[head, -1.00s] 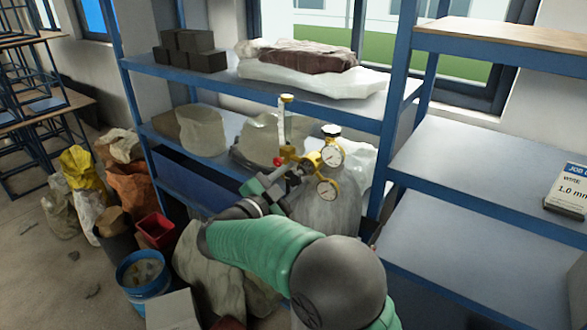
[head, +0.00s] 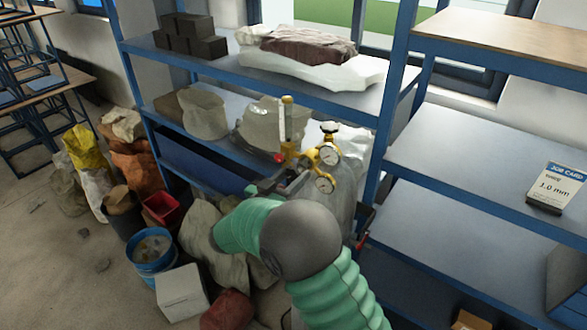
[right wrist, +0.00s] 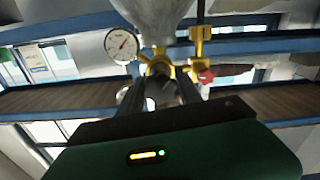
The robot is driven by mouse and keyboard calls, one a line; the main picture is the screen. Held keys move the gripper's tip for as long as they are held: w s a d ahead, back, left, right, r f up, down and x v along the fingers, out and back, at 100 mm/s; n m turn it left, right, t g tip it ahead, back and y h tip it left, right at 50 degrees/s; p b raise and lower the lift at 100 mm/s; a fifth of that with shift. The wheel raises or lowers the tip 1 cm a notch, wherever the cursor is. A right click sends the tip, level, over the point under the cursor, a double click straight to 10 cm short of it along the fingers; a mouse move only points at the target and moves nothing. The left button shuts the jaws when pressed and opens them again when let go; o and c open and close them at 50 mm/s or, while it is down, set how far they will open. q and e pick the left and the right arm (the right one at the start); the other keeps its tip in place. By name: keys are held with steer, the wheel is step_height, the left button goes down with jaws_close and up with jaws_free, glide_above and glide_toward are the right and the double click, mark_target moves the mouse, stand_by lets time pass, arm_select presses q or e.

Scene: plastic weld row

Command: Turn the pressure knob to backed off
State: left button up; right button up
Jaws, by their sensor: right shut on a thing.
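The brass regulator (head: 308,160) with two white-faced gauges (head: 324,185) stands on top of the grey gas cylinder (head: 340,200). My right gripper (head: 298,182) reaches the front of the regulator from the lower left, and its fingertips are hard to make out there. In the right wrist view my right gripper (right wrist: 165,98) is shut on the dark pressure knob (right wrist: 164,87), just in front of the brass body (right wrist: 158,66). The fingers hide much of the knob, and its turned angle cannot be read. One gauge (right wrist: 121,44) shows beside it. My left gripper is not in view.
A clear upright flow tube (head: 284,122) and a red knob (head: 279,158) are close to the gripper. Blue shelving (head: 245,75) with bags stands behind. Sacks and a blue bucket (head: 152,250) crowd the floor at left.

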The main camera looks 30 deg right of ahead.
steer(key=shift+a+r+n, duration=0.1)
steer(key=shift+r+n, duration=0.05)
steer(key=shift+n, duration=0.25)
steer(key=shift+p, duration=0.3)
steer(key=o, duration=1.4)
steer(key=shift+w+a, duration=0.1)
steer(key=shift+w, duration=0.05)
steer(key=shift+c, duration=0.2)
